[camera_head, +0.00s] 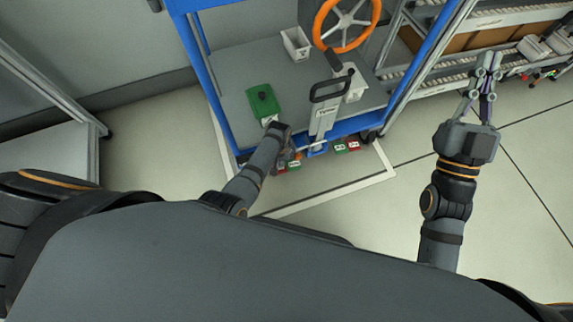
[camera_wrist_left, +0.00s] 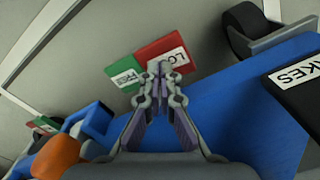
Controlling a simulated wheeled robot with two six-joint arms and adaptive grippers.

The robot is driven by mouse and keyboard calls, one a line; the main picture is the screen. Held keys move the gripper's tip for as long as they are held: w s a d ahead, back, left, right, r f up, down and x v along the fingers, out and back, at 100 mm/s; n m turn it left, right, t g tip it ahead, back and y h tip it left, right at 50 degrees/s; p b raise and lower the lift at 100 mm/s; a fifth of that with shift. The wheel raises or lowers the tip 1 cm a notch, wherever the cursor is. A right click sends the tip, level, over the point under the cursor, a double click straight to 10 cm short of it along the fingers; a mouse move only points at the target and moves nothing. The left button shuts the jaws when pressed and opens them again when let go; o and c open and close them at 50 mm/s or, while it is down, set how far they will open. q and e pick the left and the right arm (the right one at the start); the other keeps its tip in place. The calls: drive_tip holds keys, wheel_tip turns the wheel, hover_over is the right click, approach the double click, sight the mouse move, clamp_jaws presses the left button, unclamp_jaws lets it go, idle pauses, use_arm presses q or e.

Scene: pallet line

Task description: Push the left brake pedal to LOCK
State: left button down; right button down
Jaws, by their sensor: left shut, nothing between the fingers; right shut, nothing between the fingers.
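The left brake's red LOCK label (camera_wrist_left: 162,52) and green FREE label (camera_wrist_left: 124,72) lie side by side below the cart's front edge; they also show small in the head view (camera_head: 281,169). My left gripper (camera_wrist_left: 160,68) is shut and empty, its tips overlapping the labels in the wrist view; the height gap cannot be told. In the head view my left gripper (camera_head: 284,150) is partly hidden by its arm. A rounded orange part (camera_wrist_left: 55,158) is at the wrist view's lower left, seemingly a pedal. My right gripper (camera_head: 488,62) is shut and empty, far right.
A blue part (camera_head: 317,150) lies between the two label pairs; the other pair (camera_head: 347,146) is to its right. A caster (camera_wrist_left: 243,32) stands beside the red label.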

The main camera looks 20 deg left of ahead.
use_arm(q)
drive_tip(key=shift+f+b, duration=0.35)
drive_tip(key=shift+f, duration=0.1)
wheel_tip(320, 180, up, 7)
drive_tip(key=p, duration=0.8)
idle(0.6)
